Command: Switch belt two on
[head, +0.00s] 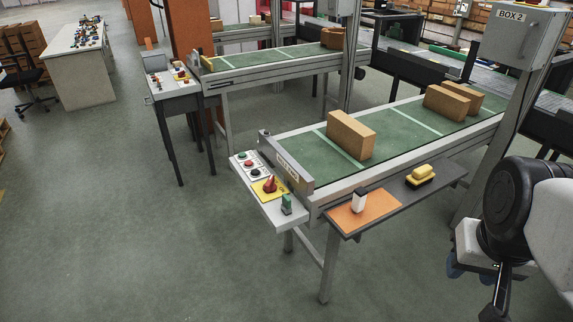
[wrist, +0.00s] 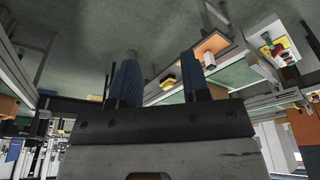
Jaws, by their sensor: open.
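In the head view, a belt with a green surface (head: 400,133) runs from the front to the upper right. A pale control panel (head: 268,205) sits at its near end. The panel has green, red and dark round buttons (head: 249,166), a red knob (head: 270,184) on a yellow plate, and a green switch (head: 287,204). The lettering on the end plate (head: 288,168) is too small to read surely. My gripper (head: 476,277) is at the lower right, well apart from the panel. In the wrist view its blue fingers (wrist: 160,82) are apart and empty; the panel's red knob (wrist: 279,50) shows upper right.
A side shelf (head: 437,183) beside the belt bears an orange mat (head: 375,210), a white-and-dark item (head: 359,200) and a yellow item (head: 421,174). Brown blocks (head: 350,135) lie on the belt. A grey BOX 2 cabinet (head: 513,38) stands upper right. Another belt (head: 265,57) is behind.

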